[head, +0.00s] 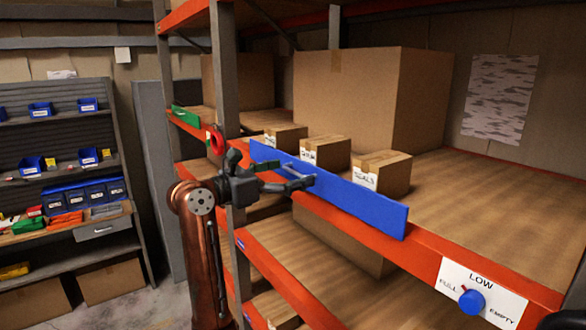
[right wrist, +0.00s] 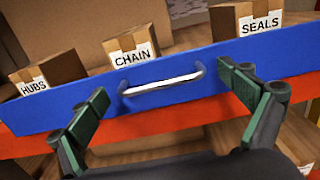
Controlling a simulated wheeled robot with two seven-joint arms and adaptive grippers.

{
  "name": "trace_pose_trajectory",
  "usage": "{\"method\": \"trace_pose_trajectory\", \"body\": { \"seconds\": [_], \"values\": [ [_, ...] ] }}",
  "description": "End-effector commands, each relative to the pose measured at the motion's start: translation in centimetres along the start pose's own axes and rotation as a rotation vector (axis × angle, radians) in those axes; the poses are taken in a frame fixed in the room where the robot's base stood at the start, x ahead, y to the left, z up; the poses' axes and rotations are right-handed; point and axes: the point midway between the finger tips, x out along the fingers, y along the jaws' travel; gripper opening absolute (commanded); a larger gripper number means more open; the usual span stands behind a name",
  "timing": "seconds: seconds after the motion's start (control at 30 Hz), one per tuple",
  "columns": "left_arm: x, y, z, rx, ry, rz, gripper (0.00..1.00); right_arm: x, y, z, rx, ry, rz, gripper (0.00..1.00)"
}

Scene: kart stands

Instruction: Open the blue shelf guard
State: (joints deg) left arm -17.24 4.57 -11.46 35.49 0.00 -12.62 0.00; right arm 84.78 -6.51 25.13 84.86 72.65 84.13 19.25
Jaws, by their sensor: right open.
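The blue shelf guard (head: 362,201) is a long flat panel standing upright along the front edge of the orange shelf beam, in front of several small boxes. Its silver bar handle (right wrist: 163,84) shows in the right wrist view, near the panel's middle. My right gripper (head: 270,172) is at the guard's front face. In the right wrist view its two green-padded fingers (right wrist: 163,90) are spread, one on each side of the handle. They are open and do not grip it; whether they touch the panel I cannot tell. My left gripper is not in view.
Small boxes labelled HUBS (right wrist: 48,80), CHAIN (right wrist: 131,47) and SEALS (right wrist: 246,22) stand behind the guard. A large carton (head: 345,95) is behind them. A green panel (head: 185,117) and a grey post (head: 224,70) are to the left. A LOW sign with a blue knob (head: 471,301) is at right.

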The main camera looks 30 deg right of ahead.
Motion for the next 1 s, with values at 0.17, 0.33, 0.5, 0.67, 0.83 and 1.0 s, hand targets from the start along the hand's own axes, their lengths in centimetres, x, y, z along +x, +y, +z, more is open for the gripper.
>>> {"method": "trace_pose_trajectory", "body": {
  "seconds": [0.17, 0.33, 0.5, 0.67, 0.83, 1.0],
  "values": [
    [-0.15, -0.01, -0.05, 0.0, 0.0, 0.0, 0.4, 0.51, 0.0, -0.05, 0.0, 0.0, 0.0, 0.96],
    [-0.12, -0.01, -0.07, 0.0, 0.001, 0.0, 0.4, 0.51, -0.01, -0.07, -0.001, 0.0, -0.001, 0.96],
    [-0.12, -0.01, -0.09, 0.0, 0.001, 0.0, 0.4, 0.5, -0.01, -0.05, -0.001, -0.001, -0.001, 0.84],
    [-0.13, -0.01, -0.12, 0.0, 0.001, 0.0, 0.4, 0.49, -0.01, -0.04, 0.0, -0.001, -0.001, 0.73],
    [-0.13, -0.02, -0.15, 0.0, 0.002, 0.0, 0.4, 0.47, 0.01, -0.03, 0.0, -0.001, 0.0, 0.61],
    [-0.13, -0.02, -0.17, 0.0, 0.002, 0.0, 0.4, 0.46, 0.01, -0.02, 0.0, -0.001, 0.0, 0.5]
  ]
}}
